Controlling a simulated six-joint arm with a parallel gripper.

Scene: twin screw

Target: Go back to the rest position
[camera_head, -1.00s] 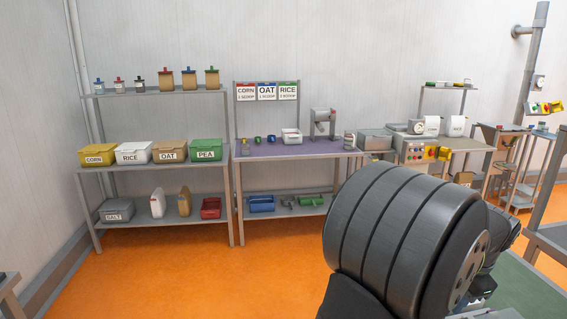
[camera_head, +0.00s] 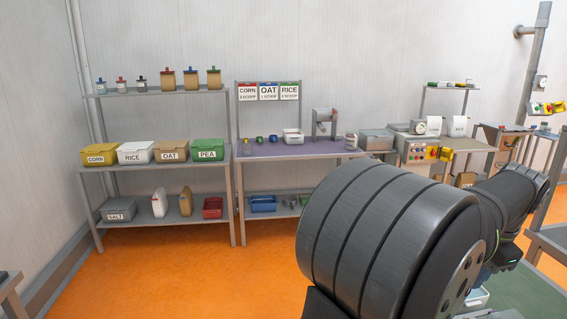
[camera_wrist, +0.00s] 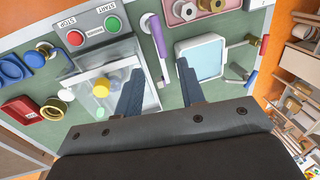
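My gripper (camera_wrist: 162,68) shows in the wrist view with its two blue-grey fingers spread apart and nothing held between them. It hangs over a green work surface (camera_wrist: 178,98). Beyond the fingertips is a purple-handled tool (camera_wrist: 157,38), apart from them as far as I can tell. My arm's large black links fill the lower right of the head view, and the gripper itself is hidden there.
In the wrist view, a clear box (camera_wrist: 108,88) with a yellow knob lies left of the fingers, and a pale blue square tray (camera_wrist: 202,58) lies right. A stop/start button box (camera_wrist: 92,32) is at top left. Shelves (camera_head: 155,168) and a purple-topped bench (camera_head: 290,150) stand across open orange floor.

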